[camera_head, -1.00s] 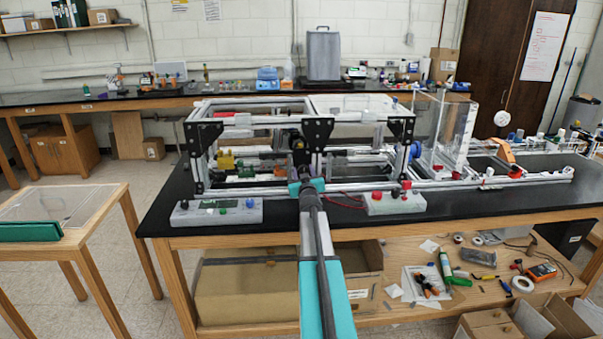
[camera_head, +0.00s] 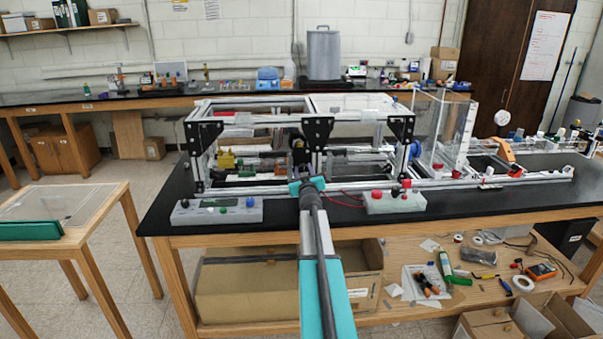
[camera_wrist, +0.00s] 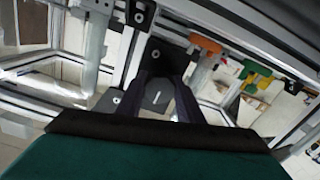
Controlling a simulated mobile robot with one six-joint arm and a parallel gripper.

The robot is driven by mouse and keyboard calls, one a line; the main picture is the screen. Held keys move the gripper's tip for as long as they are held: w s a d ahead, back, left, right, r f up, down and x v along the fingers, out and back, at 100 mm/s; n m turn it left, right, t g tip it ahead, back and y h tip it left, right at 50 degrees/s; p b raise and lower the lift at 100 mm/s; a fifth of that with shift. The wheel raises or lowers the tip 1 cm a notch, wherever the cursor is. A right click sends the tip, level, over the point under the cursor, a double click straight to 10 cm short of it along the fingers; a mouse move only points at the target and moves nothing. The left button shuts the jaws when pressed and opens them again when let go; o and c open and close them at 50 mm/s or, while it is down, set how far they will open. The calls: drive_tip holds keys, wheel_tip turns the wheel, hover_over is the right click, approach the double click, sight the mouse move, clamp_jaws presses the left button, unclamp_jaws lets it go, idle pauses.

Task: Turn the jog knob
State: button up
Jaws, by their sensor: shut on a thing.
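My gripper (camera_wrist: 165,76) shows in the wrist view with its two dark fingers reaching toward a black plate on the extrusion frame. A dark grey piece with a short white line (camera_wrist: 157,97) shows between the fingers; I take it to be the jog knob, but its outline is mostly hidden. The fingers are shut on it. In the head view my gripper (camera_head: 302,172) is at the front middle of the extrusion frame (camera_head: 255,190), by the central black bracket. My own wrist hides the knob there.
A grey control box (camera_head: 217,212) stands left of my arm, and another with red buttons (camera_head: 394,203) stands to the right. Frame bars and black brackets (camera_head: 318,132) crowd my gripper. An orange part (camera_wrist: 205,44) and yellow part (camera_wrist: 258,84) show in the wrist view.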

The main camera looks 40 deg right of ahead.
drive_tip(key=shift+w+r, duration=0.1)
drive_tip(key=shift+w, duration=0.05)
drive_tip(key=n+b, duration=0.1)
drive_tip(key=n, duration=0.3)
drive_tip(key=shift+d+n+b, duration=0.1)
drive_tip(key=shift+n+b, duration=0.2)
drive_tip(key=shift+r+n+b, duration=0.1)
drive_tip(key=shift+n+b, duration=0.3)
drive_tip(key=shift+n, duration=1.6)
drive_tip(key=o, duration=0.7)
drive_tip(key=shift+c, duration=0.2)
drive_tip(key=shift+o, duration=0.5)
drive_tip(key=shift+d, duration=0.1)
drive_tip(key=shift+s, duration=0.2)
